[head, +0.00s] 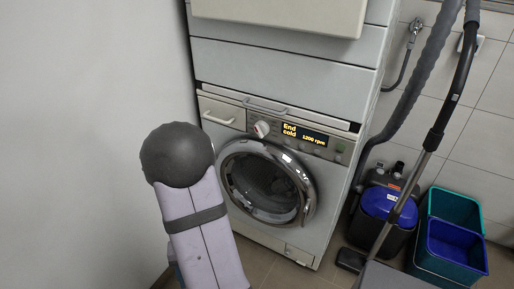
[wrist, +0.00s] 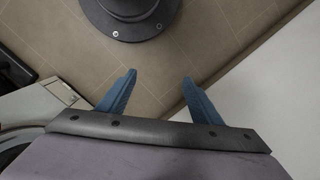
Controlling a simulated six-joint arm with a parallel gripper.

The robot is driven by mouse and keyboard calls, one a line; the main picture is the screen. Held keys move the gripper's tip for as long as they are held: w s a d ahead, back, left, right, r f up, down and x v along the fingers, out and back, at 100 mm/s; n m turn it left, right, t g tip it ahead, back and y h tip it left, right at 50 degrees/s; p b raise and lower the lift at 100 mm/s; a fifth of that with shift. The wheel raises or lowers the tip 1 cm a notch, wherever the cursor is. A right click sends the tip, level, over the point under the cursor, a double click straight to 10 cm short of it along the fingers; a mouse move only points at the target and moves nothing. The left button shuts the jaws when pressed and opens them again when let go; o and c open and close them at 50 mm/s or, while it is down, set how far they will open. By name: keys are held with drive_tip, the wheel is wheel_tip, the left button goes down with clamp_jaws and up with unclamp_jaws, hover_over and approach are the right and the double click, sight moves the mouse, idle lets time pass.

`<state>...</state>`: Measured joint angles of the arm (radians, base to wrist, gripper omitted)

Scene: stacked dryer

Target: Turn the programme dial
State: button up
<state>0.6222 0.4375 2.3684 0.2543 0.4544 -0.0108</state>
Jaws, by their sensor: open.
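The programme dial (head: 262,129) is a round whitish knob on the front panel of the lower machine (head: 330,190), left of its lit display (head: 305,135), which reads "End cold 1200 rpm". My gripper (wrist: 157,88) shows in the wrist view with its two blue fingers spread apart and nothing between them. It points at the tiled floor, away from the dial. In the head view my arm stands left of the machine's door, and the fingers are hidden there. The dial is not in the wrist view.
The round glass door (head: 265,186) is shut below the panel. A drawer front (head: 221,112) is left of the dial. A vacuum cleaner (head: 388,208) and green and blue bins (head: 452,240) stand at right. A plain wall (head: 90,120) is at left.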

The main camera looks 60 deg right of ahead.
drive_tip(key=w+d+r+m+t+h, duration=0.1)
drive_tip(key=w+d+m+h, duration=0.2)
drive_tip(key=d, duration=0.4)
drive_tip(key=w+d+r+t+h, duration=0.1)
drive_tip(key=w+d+t+h, duration=0.2)
drive_tip(key=d, duration=0.5)
drive_tip(key=w+d+m+h, duration=0.2)
drive_tip(key=w+d+h, duration=0.1)
drive_tip(key=w+d, duration=0.3)
drive_tip(key=m+g+h, duration=0.3)
drive_tip(key=g+h, duration=0.1)
drive_tip(key=h, duration=0.7)
approach(258, 133)
drive_tip(key=d, duration=0.2)
drive_tip(key=shift+d, duration=3.8)
drive_tip(key=shift+c, duration=0.3)
drive_tip(key=shift+b, duration=0.3)
drive_tip(key=c, duration=1)
